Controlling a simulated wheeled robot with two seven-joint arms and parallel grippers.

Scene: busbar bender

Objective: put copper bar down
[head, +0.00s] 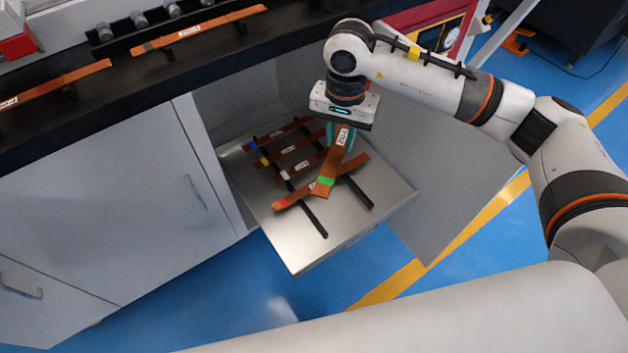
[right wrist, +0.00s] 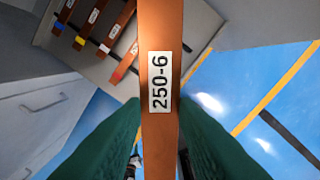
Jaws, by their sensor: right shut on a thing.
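My right gripper (head: 340,137) is shut on a copper bar (head: 331,170) with a green band and a white label. In the right wrist view the held bar (right wrist: 162,45) reads "250-6" and runs between the green fingers (right wrist: 160,130). In the head view the bar slants over the right part of a metal tray (head: 290,250), across a bar with a red band (head: 285,202). I cannot tell whether it touches that bar. Other copper bars with blue (head: 251,145), yellow (head: 265,161) and white (head: 283,176) bands lie side by side on two black rails (head: 314,219). My left gripper is not in view.
The tray sticks out of an open grey cabinet (head: 110,210) below a black counter edge (head: 150,85). More copper bars (head: 200,28) lie on the counter. A grey panel (head: 440,190) stands right of the tray. The tray's front part is bare.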

